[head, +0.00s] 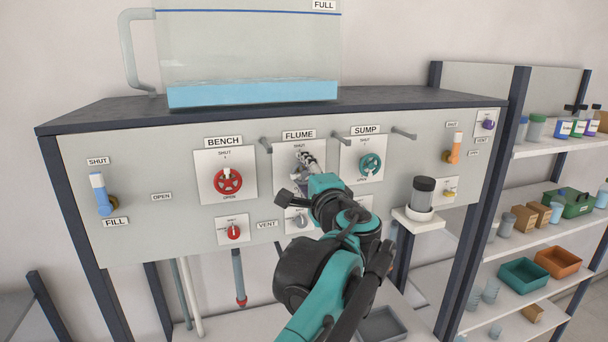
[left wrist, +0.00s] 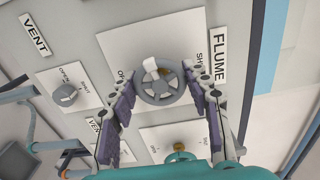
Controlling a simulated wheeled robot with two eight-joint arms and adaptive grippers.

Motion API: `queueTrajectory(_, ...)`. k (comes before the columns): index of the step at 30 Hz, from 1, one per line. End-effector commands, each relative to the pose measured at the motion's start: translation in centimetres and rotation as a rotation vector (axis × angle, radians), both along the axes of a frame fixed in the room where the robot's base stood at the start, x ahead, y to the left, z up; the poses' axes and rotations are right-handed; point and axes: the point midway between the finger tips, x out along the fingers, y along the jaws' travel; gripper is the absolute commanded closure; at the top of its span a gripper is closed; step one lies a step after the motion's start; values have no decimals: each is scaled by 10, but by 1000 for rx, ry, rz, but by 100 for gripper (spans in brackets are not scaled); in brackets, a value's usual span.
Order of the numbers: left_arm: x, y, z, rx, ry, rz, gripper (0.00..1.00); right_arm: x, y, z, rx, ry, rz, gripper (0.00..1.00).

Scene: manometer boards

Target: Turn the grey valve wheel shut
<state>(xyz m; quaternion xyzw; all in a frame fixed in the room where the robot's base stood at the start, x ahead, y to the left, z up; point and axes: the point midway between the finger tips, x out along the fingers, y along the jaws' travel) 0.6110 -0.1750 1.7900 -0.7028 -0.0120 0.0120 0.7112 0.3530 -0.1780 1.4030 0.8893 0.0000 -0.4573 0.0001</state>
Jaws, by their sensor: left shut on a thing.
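The grey valve wheel (left wrist: 160,88) sits on the white FLUME plate (left wrist: 140,40) of the board. A white mark shows on its rim, on the upper side in the left wrist view, between the OPEN and SHUT labels. My left gripper (left wrist: 162,88) faces the plate, with one finger on each side of the wheel, shut on it. In the head view the left gripper (head: 305,168) hides most of the wheel. My right gripper is not in view.
The red BENCH wheel (head: 228,181) is left of the FLUME plate and the teal SUMP wheel (head: 370,164) right of it. Small vent knobs sit below, including a grey one (left wrist: 65,95). Pegs (head: 403,134) jut from the board. A jar (head: 423,191) stands on a bracket at right.

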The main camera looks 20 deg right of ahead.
Motion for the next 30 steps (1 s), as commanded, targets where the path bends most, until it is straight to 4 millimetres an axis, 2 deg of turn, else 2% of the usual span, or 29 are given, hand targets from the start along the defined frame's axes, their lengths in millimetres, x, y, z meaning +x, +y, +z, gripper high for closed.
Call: queueTrajectory(30,0,0,0,961,33,0,81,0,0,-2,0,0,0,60)
